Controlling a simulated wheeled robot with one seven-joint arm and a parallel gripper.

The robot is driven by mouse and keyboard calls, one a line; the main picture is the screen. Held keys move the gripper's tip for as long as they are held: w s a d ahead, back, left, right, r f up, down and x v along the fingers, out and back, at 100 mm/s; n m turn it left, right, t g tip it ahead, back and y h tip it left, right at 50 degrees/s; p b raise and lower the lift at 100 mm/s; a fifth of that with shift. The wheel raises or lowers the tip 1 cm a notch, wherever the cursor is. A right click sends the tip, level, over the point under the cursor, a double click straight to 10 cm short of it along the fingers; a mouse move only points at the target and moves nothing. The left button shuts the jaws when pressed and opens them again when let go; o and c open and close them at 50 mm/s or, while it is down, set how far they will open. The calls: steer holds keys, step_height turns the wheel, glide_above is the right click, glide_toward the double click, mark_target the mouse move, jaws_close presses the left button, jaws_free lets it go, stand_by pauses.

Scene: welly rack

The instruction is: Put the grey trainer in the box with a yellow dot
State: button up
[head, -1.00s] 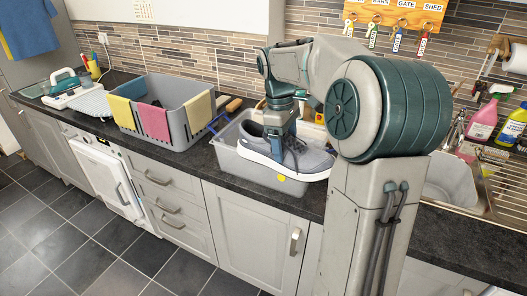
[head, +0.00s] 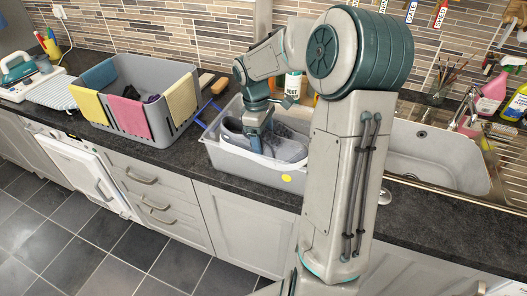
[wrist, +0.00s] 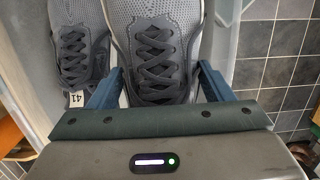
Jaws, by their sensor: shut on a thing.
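The grey trainer (head: 289,151) is inside the grey box (head: 250,168) with the yellow dot (head: 287,178) on its front wall, below the rim line for the most part. My gripper (head: 257,147) reaches down into the box and is shut on this trainer. In the wrist view the laced trainer (wrist: 157,50) lies between the two blue fingers of my gripper (wrist: 160,88). A second grey trainer (wrist: 75,50) with a tag reading 41 lies beside it on the left. Whether the held trainer touches the box floor is hidden.
A grey crate (head: 134,115) with yellow, pink and teal cloths stands left of the box on the dark worktop. A sink (head: 435,155) lies to the right, with bottles (head: 490,95) beyond. A white iron-like appliance (head: 35,85) sits far left.

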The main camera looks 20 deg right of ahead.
steer(key=shift+f, duration=3.3)
steer(key=shift+s, duration=0.1)
steer(key=shift+f, duration=0.2)
steer(key=o, duration=0.9)
steer(key=shift+c, duration=0.2)
steer(key=shift+r, duration=0.15)
